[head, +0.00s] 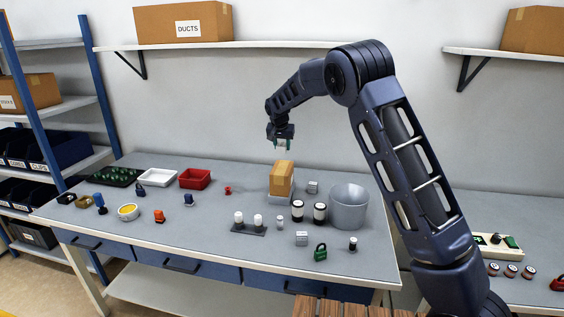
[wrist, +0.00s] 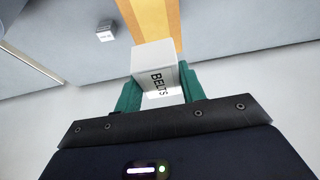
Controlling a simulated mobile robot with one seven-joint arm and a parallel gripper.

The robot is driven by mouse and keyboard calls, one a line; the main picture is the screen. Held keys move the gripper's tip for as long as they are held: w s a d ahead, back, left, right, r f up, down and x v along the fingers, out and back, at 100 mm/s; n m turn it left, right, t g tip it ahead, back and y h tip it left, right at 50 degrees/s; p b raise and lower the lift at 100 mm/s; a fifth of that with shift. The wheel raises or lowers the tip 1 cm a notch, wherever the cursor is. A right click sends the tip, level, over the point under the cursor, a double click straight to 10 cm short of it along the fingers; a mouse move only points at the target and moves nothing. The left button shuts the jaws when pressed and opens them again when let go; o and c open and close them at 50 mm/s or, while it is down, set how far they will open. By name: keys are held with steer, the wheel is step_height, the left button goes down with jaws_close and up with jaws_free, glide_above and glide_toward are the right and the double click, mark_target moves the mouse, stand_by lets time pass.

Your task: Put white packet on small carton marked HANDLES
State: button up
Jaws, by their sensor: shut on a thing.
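My gripper (head: 281,145) is shut on a white packet (wrist: 150,60), which sits between its green fingers. The packet's near face reads BELTS in the wrist view. A small tan carton (head: 282,178) stands upright on the table at a pale grey base; I cannot read any HANDLES marking on it. The gripper and packet are above this carton, with a gap between them in the head view. In the wrist view the tan carton (wrist: 167,18) shows beyond the packet, partly hidden by it.
A grey bin (head: 348,208) stands right of the carton, with black-and-white cylinders (head: 297,211) in front. A small pale cube (head: 312,187) is close on the right. A red tray (head: 195,179) and white tray (head: 157,177) lie left. A wall shelf (head: 240,45) runs behind.

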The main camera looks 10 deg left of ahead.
mark_target(283, 166)
steer(key=shift+f, duration=3.8)
steer(key=shift+f, duration=0.15)
steer(key=o, duration=1.1)
steer(key=shift+c, duration=0.2)
